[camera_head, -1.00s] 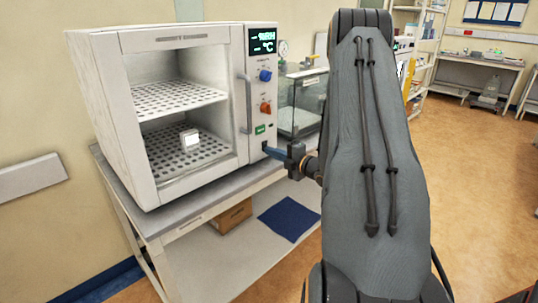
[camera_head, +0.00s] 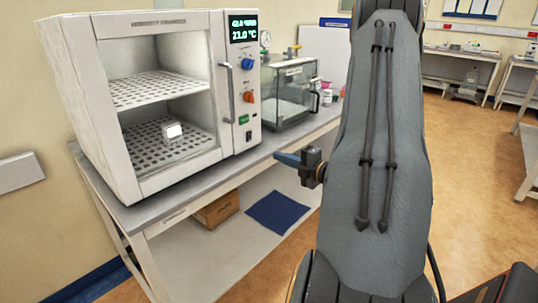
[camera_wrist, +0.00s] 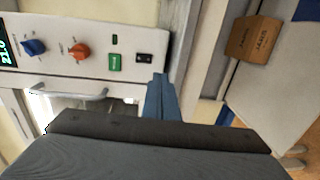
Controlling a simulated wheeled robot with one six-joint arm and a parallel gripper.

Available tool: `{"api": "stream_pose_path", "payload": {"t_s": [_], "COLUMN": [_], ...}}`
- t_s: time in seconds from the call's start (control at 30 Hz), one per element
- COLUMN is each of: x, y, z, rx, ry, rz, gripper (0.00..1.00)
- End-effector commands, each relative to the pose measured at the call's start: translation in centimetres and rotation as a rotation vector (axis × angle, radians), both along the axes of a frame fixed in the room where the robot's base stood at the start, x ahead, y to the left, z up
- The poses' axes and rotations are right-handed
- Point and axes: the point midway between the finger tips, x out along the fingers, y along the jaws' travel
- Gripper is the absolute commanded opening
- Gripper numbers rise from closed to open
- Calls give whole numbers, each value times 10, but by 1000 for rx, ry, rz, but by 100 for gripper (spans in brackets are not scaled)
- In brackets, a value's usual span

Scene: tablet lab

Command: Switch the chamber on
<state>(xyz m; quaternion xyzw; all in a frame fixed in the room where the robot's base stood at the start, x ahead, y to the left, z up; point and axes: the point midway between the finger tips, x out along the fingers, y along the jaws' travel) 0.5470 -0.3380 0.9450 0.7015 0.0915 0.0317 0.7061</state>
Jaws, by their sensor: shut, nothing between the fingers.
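The white chamber (camera_head: 140,100) stands on the bench at left, with an open-fronted view of two perforated shelves. Its display (camera_head: 244,29) is lit with green readings, the lower about 21.0 °C. Its black rocker switch (camera_head: 248,136) sits at the bottom of the control panel, below a green button (camera_head: 244,119). The wrist view also shows the switch (camera_wrist: 145,58) just above my fingertips. My gripper (camera_head: 280,157) is shut and empty, its blue fingers pointing at the panel from the lower right, apart from the switch.
A blue knob (camera_head: 247,64) and an orange-red knob (camera_head: 248,97) are higher on the panel. A glass-walled balance case (camera_head: 284,98) stands right of the chamber. A cardboard box (camera_head: 217,209) and blue mat (camera_head: 277,212) lie on the lower shelf.

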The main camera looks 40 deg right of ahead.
Motion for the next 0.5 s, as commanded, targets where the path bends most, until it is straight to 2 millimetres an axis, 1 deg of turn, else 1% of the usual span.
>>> {"api": "stream_pose_path", "payload": {"t_s": [0.03, 0.1, 0.2, 0.5], "x": [-6, -12, -17, -17], "y": [-3, -2, -3, -2], "z": [-1, -2, -2, -2], "rx": [0, 0, 0, -1], "ry": [-1, -1, -1, -1], "rz": [-3, -1, 0, 3], "gripper": [0, 0, 0, 0]}}
